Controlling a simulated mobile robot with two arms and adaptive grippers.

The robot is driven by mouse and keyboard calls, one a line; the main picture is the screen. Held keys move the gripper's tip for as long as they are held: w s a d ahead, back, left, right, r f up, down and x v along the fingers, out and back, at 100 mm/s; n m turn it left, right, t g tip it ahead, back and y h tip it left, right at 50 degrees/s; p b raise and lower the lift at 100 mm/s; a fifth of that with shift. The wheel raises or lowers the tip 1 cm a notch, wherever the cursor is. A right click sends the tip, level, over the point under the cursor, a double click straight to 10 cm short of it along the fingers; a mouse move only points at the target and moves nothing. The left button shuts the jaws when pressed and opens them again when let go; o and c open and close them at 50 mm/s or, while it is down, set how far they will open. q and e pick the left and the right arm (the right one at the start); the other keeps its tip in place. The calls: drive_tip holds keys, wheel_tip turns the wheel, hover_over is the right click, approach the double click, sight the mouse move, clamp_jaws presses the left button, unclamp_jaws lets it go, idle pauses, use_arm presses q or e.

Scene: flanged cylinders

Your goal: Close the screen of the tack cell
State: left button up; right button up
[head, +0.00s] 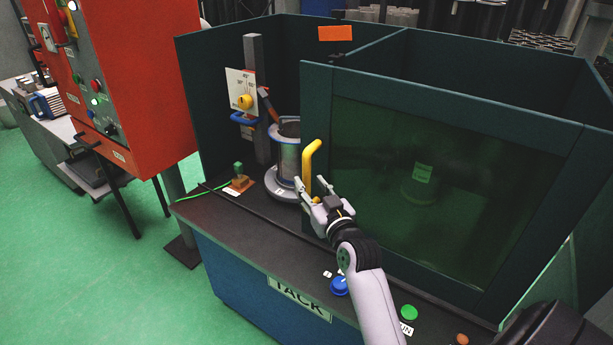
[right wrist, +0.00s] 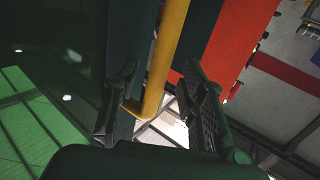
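The tack cell's screen (head: 440,185) is a dark-framed sliding panel with a green tinted window. It covers the right part of the cell's front, and the left part is open. A yellow handle (head: 306,163) stands at the screen's left edge, and it also shows in the right wrist view (right wrist: 166,55). My right gripper (head: 308,187) is at the lower part of the handle. In the right wrist view its fingers (right wrist: 160,88) are spread on either side of the yellow bar, with gaps visible. My left gripper is not in view.
In the open part a flanged cylinder (head: 289,157) stands on a round base, beside a grey post (head: 254,95) with a torch. A small green-topped block (head: 238,178) is to its left. Buttons, including a blue one (head: 339,286) and a green one (head: 408,313), line the front ledge.

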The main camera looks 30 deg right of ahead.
sight(308, 182)
drive_tip(key=shift+w+d, duration=0.15)
drive_tip(key=shift+w, duration=0.7)
drive_tip(key=shift+w+d, duration=0.15)
drive_tip(key=shift+w, duration=0.65)
drive_tip(key=shift+c, duration=0.4)
clamp_jaws()
